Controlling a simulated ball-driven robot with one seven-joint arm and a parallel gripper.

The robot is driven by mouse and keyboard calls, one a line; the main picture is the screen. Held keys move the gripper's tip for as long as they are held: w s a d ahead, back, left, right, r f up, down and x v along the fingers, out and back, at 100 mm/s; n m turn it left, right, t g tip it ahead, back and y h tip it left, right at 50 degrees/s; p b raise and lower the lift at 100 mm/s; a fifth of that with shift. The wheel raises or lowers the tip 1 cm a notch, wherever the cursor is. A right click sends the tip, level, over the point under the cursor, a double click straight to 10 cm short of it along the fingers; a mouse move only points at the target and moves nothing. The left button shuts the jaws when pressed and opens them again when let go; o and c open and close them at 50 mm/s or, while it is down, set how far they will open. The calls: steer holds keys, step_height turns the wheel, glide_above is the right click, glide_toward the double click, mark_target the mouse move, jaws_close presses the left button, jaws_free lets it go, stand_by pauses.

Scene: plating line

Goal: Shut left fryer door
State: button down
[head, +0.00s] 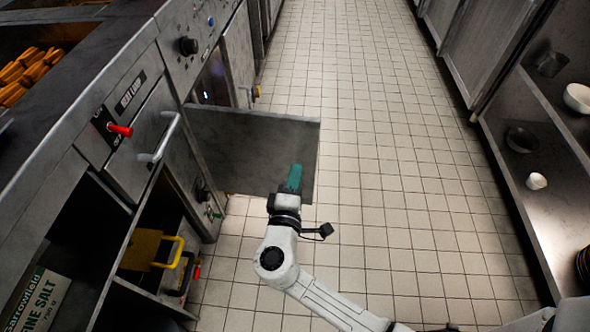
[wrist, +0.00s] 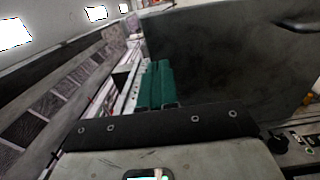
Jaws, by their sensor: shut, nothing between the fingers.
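The fryer door (head: 245,140) is a dark grey metal panel. It stands open, swung out from the fryer front (head: 190,55) over the tiled floor. My gripper (head: 295,178) has teal fingers, which are shut and empty. It is at the near side of the door, by the door's free end, and overlaps the panel in the head view. I cannot tell whether the fingers touch the door.
A heat-lamp unit with a red switch (head: 120,130) and a bar handle (head: 160,140) is at left. Below it are a yellow-handled container (head: 150,250) and a salt box (head: 35,300). Shelves with bowls (head: 520,140) line the right. The tiled aisle (head: 390,180) between is clear.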

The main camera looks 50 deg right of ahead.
mark_target(306, 130)
steer(key=b+x, duration=0.1)
steer(key=x, duration=1.1)
steer(key=shift+d+b, duration=0.15)
steer(key=shift+b, duration=0.15)
steer(key=shift+d, duration=0.1)
